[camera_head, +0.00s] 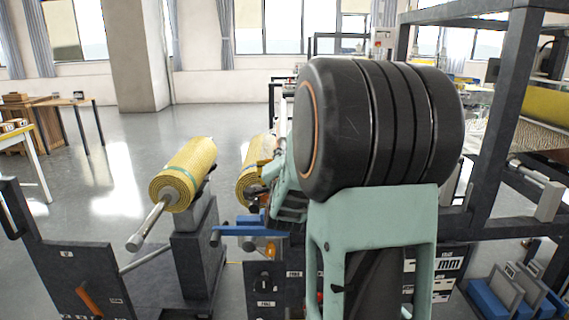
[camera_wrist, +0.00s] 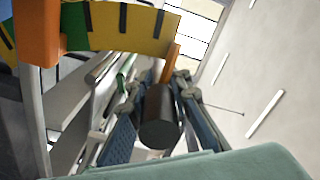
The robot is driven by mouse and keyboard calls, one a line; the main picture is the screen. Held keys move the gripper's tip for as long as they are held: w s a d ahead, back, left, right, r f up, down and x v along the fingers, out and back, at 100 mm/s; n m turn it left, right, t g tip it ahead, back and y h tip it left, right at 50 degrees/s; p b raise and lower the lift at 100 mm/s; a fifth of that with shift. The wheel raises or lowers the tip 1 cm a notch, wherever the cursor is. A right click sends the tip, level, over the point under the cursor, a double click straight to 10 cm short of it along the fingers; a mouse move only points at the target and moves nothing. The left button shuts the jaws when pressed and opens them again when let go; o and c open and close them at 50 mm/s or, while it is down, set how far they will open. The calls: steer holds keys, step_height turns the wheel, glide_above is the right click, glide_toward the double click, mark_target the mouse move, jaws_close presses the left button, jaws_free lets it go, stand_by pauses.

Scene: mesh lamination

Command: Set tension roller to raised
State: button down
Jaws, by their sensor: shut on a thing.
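In the wrist view my gripper (camera_wrist: 160,103) has its two fingers on either side of a dark cylindrical handle (camera_wrist: 160,122) and is shut on it. The handle appears end-on. A curved yellow and green scale (camera_wrist: 125,25) with black marks and orange parts arches above it. In the head view my gripper (camera_head: 265,203) reaches down at a blue bar (camera_head: 245,231) between the control panels. The contact is hidden there by my own arm. I cannot make out the tension roller itself or its height.
A yellow mesh roll (camera_head: 185,172) on a metal shaft stands at left on a dark pedestal (camera_head: 198,245). A second roll (camera_head: 250,182) is partly behind my gripper. A dark panel with an orange lever (camera_head: 88,300) is at lower left. A dark machine frame (camera_head: 505,110) stands close at right.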

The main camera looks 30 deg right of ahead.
steer(key=shift+w+a+r, duration=0.1)
steer(key=shift+a+r, duration=0.05)
steer(key=shift+r, duration=0.15)
steer(key=c, duration=1.7)
jaws_free()
steer(key=shift+f, duration=0.15)
steer(key=shift+c, duration=0.2)
steer(key=shift+f, duration=0.1)
steer(key=v, duration=1.2)
